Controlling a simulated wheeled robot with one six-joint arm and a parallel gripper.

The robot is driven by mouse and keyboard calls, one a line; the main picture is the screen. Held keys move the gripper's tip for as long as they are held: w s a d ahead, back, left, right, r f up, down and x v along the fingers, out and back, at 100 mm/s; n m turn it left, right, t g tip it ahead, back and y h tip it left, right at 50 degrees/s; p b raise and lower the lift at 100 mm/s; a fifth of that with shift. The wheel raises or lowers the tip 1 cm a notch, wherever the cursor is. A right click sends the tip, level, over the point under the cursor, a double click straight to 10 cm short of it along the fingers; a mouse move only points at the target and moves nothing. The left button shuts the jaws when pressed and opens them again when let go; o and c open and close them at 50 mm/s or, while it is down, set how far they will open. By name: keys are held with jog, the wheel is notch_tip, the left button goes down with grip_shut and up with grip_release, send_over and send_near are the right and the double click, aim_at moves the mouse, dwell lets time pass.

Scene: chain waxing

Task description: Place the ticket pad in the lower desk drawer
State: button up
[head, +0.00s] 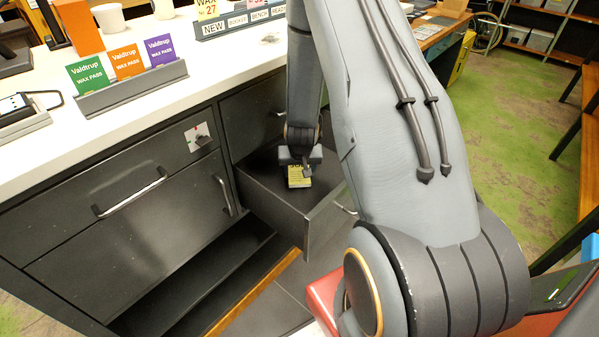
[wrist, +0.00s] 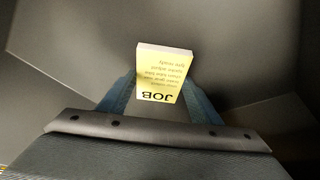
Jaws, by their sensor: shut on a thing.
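The ticket pad (head: 299,178) is a small yellow block with dark print. In the wrist view the pad (wrist: 164,75) shows the word JOB, with its white edge at the top. My gripper (head: 298,163) is shut on the pad, with a bluish finger on each side of it in the wrist view. The gripper and pad are inside the outline of the open lower desk drawer (head: 318,229), over its dark floor. I cannot tell whether the pad touches the drawer floor. The drawer looks otherwise empty; my arm hides part of its right side.
The white counter (head: 150,98) above holds a rack of wax passes (head: 130,88) and a labelled sign strip (head: 240,22). A closed drawer front (head: 250,115) is above the open one. A wide cabinet front with a bar handle (head: 130,195) is at the left.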

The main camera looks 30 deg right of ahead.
jog(key=shift+w+f, duration=0.1)
jog(key=shift+f, duration=0.5)
jog(key=o, duration=1.1)
jog(key=shift+f, duration=0.1)
jog(key=shift+r, duration=0.6)
jog(key=s+a+r+n+y, duration=0.1)
jog(key=s+a+r, duration=0.3)
jog(key=r, duration=0.2)
jog(key=s+a+r+n+g, duration=0.1)
jog(key=s+a+r, duration=0.25)
jog(key=r, duration=0.25)
jog(key=s+a+r+n+y, duration=0.1)
jog(key=s+a+r, duration=0.2)
jog(key=a+r, duration=0.3)
jog(key=s+a+r+g, duration=0.1)
jog(key=s+r, duration=0.1)
jog(key=s, duration=0.2)
jog(key=s+a+r+n, duration=0.1)
jog(key=s+r, duration=0.1)
jog(key=s, duration=0.2)
jog(key=s+a+r+n+g, duration=0.1)
jog(key=s+r, duration=0.1)
jog(key=s, duration=0.2)
jog(key=shift+s+a+r+g, duration=0.2)
jog(key=shift+s+r+g, duration=0.05)
jog(key=shift+r+g, duration=0.05)
